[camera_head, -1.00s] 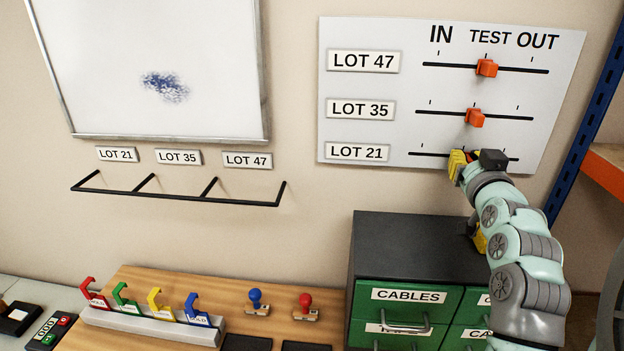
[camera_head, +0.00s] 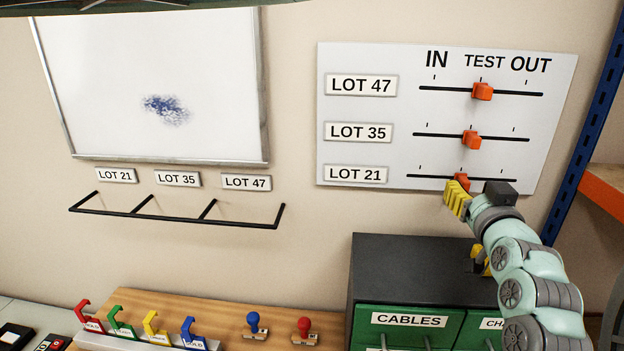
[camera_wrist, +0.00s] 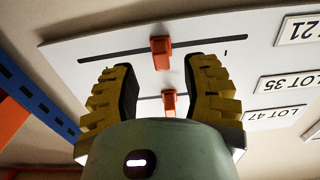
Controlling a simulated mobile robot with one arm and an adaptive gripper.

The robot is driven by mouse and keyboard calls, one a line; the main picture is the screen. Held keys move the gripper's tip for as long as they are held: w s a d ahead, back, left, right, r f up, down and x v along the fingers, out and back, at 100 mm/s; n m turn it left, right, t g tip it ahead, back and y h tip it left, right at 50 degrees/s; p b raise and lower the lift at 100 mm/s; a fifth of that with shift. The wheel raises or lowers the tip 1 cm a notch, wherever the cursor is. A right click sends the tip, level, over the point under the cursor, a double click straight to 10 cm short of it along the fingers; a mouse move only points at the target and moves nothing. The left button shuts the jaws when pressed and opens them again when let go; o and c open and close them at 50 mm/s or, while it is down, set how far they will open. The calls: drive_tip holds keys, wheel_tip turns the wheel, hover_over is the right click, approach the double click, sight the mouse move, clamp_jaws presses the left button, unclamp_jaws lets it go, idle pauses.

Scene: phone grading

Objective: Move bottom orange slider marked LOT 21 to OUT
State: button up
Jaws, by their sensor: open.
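The bottom orange slider (camera_head: 461,180) sits near the middle, TEST mark of the LOT 21 track (camera_head: 420,177) on the wall panel (camera_head: 345,60). Its lower part is hidden by my gripper in the head view. My gripper (camera_head: 458,198) is just below it, with yellow fingers pointing at the panel. In the upside-down wrist view, my gripper (camera_wrist: 162,85) is open, and the LOT 21 slider (camera_wrist: 160,52) shows in line with the gap, just beyond the fingertips. It appears apart from both fingers. The LOT 21 label (camera_head: 356,174) is left of the track.
The LOT 35 slider (camera_head: 471,140) and LOT 47 slider (camera_head: 482,91) sit above, both near TEST. A dark-topped cabinet (camera_head: 420,265) stands below the panel. A blue rack post (camera_head: 585,130) rises to the right. The panel right of the LOT 21 slider is clear.

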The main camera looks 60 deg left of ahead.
drive_tip(key=shift+v, duration=2)
